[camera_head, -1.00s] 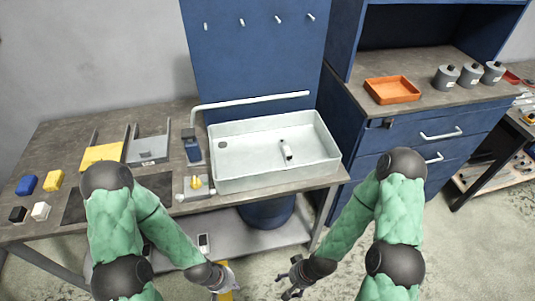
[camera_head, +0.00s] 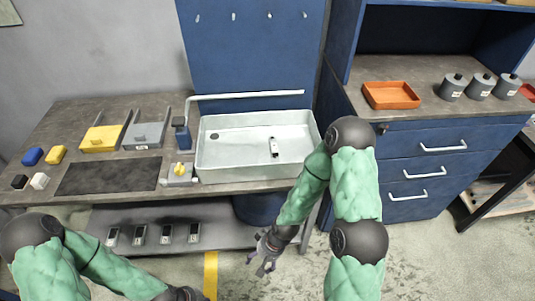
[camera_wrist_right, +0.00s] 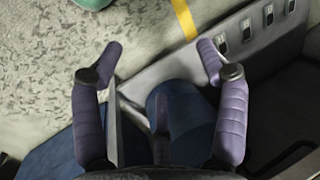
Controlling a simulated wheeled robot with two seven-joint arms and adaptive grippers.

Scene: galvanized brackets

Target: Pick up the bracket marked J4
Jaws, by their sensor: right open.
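Several small grey pieces with pale and dark faces, which look like the brackets, stand in a row on the low shelf: (camera_head: 113,236), (camera_head: 139,234), (camera_head: 166,233), (camera_head: 193,232). They also show at the upper right of the right wrist view (camera_wrist_right: 246,29). No marking is readable, so I cannot tell which is J4. My right gripper (camera_head: 260,263) is open and empty, right of the row and apart from it; its spread fingers frame the right wrist view (camera_wrist_right: 160,58). My left gripper (camera_head: 194,294) is mostly cut off at the bottom edge.
The low shelf (camera_head: 220,212) lies beneath the workbench (camera_head: 57,119), with a blue bin (camera_head: 258,208) to the right. Above are a white sink (camera_head: 235,172) holding a small white-and-dark item (camera_head: 274,147), and yellow (camera_head: 101,139) and grey (camera_head: 143,136) trays. Blue drawers (camera_head: 405,165) stand right.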

